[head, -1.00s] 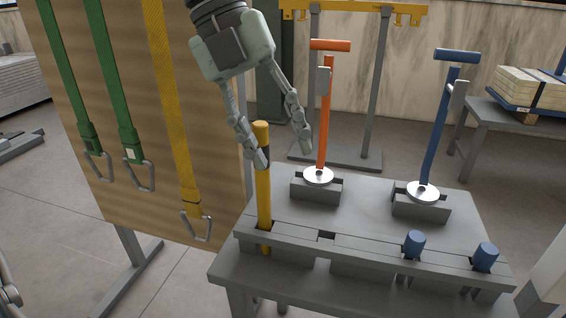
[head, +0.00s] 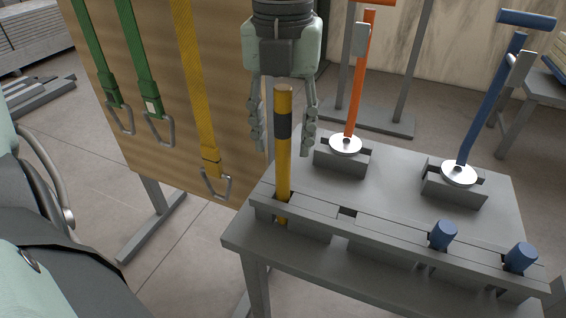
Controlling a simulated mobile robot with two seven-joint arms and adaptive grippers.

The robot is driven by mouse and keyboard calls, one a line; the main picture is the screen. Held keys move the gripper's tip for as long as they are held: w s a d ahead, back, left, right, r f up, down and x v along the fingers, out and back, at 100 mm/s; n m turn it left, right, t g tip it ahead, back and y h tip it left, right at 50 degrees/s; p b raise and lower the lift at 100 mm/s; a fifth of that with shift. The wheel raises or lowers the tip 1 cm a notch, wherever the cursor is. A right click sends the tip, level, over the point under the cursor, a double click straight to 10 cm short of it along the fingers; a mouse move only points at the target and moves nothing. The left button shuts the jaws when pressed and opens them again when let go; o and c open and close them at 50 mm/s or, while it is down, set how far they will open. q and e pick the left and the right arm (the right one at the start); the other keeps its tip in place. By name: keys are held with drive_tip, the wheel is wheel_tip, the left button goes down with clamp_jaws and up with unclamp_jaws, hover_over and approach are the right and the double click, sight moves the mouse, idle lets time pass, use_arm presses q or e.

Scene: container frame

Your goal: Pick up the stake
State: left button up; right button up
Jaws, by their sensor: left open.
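The yellow stake (head: 284,165) with a dark band near its top stands upright in a slot of the grey rack at the front left of the table. My left gripper (head: 282,145) is open and points down at the stake. Its two fingers show on the left and right of the stake's upper part, with a gap on each side. The stake's top hides part of the space between the fingers, so it seems nearer to the camera than the gripper. My right gripper is not in view.
The grey table (head: 400,165) also bears an orange-handled tool (head: 357,90) and a blue-handled tool (head: 485,105) in holders. Two blue stakes (head: 443,235) sit low in the rack. A board with green and yellow straps (head: 200,90) stands close on the left.

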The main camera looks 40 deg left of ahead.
use_arm(q)
drive_tip(key=shift+c, duration=0.2)
clamp_jaws()
idle(0.4)
